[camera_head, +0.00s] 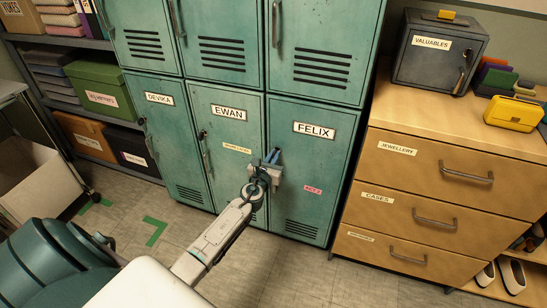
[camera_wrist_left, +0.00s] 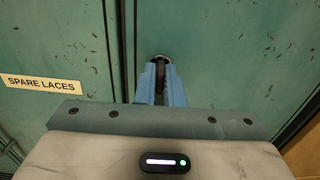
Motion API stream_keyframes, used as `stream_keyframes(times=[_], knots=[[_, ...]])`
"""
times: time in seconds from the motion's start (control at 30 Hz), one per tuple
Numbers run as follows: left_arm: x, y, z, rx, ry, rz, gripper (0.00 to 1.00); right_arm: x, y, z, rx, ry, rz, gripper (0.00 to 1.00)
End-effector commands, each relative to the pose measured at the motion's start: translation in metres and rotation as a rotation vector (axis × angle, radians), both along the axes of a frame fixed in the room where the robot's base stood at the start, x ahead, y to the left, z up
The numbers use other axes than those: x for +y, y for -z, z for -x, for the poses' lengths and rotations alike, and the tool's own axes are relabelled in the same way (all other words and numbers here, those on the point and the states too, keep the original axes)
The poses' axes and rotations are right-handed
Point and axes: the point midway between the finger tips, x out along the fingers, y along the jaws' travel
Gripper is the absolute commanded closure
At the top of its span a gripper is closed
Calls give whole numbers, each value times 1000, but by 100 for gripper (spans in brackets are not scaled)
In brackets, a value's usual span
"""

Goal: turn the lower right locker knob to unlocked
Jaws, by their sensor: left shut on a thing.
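The lower right locker (camera_head: 325,155) is a green door labelled FELIX, with a small pink tag low on it. Its knob (camera_wrist_left: 160,63) shows in the left wrist view as a dark piece with a silvery rim, near the door's left edge. My left gripper (camera_head: 275,156) is at that edge of the FELIX door, with its blue fingers pointing at the door. In the left wrist view the fingers (camera_wrist_left: 160,85) are shut on the knob, one on each side. They hide part of it, and I cannot read its lock marking. My right gripper is not in view.
The EWAN locker (camera_head: 228,150) adjoins on the left, with its own handle and a SPARE LACES label (camera_wrist_left: 41,84). A wooden drawer unit (camera_head: 440,190) with a grey valuables safe (camera_head: 440,55) on top stands to the right. The floor (camera_head: 300,275) in front of the lockers looks clear.

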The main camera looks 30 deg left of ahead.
Motion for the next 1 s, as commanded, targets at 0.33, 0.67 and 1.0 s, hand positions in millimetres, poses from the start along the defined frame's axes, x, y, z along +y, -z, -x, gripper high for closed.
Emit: stream_keyframes(times=[0.33,0.67,1.0], knots=[[0,1,0,-21,0,87,100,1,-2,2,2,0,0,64],[1,2,0,-83,0,346,100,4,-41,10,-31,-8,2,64],[2,3,1,-159,1,660,100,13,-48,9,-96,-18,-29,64]])
